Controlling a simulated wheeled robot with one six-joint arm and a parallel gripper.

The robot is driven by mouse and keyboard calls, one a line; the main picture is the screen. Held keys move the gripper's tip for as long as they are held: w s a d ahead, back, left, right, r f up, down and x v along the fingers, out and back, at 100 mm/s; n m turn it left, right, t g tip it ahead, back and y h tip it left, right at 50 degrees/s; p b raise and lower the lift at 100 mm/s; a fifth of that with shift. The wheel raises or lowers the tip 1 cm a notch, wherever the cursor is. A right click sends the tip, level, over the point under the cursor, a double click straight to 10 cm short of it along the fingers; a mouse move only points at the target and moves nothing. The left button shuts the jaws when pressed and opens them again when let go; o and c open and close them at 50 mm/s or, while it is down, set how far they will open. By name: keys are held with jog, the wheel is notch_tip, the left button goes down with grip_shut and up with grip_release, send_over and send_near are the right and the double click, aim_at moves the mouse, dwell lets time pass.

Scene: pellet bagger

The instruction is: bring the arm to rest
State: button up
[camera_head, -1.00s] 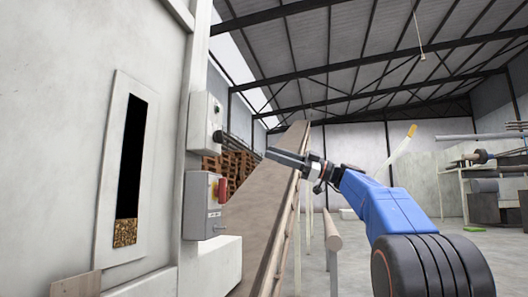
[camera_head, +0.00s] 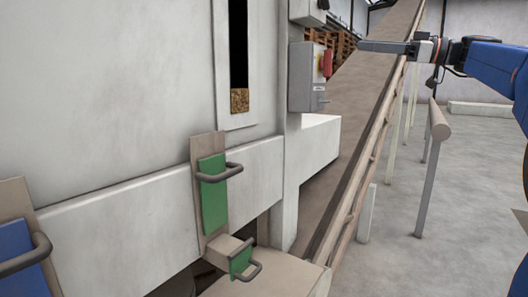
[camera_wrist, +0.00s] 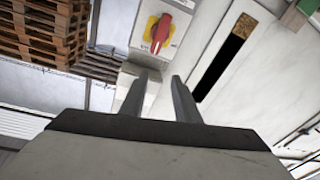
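My gripper (camera_head: 362,46) is at the upper right of the head view, on my blue arm (camera_head: 492,62). It is held level in the air and points left, in front of the sloping conveyor. In the wrist view, the two fingers of my gripper (camera_wrist: 160,78) stand apart with nothing between them. A grey switch box (camera_head: 302,90) with a red rotary switch (camera_head: 327,63) is on the wall left of the fingertips. The red switch on its yellow plate also shows beyond the fingers in the wrist view (camera_wrist: 159,31). I see no contact.
A sloping conveyor (camera_head: 352,120) runs up behind the gripper. A sight window (camera_head: 239,60) shows pellets low down. Green (camera_head: 213,195) and blue (camera_head: 20,262) plates with handles are at lower left. A post (camera_head: 428,170) stands on otherwise fairly clear floor at right.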

jog(key=s+a+f+m+g+h, duration=0.1)
jog(key=s+a+f+m+h, duration=0.3)
jog(key=f, duration=0.6)
jog(key=s+a+f+m+g+h, duration=0.1)
jog(key=s+a+f+m+h, duration=0.15)
jog(key=s+f, duration=0.55)
jog(key=s+a+f+m+g+h, duration=0.1)
jog(key=s+a+f+m+h, duration=0.2)
jog(key=f, duration=0.9)
jog(key=s+d+f+m+h, duration=0.2)
jog(key=s+d+f+h, duration=0.1)
jog(key=s+f, duration=0.7)
jog(key=s+d+f+m+g+h, duration=0.1)
jog(key=s+d+f+m+h, duration=0.2)
jog(key=s+f, duration=0.8)
notch_tip(320, 180, down, 7)
jog(key=shift+d+r+g+h, duration=0.1)
jog(key=shift+d+g+h, duration=0.2)
jog(key=shift+d+h, duration=0.35)
jog(key=shift+s, duration=0.1)
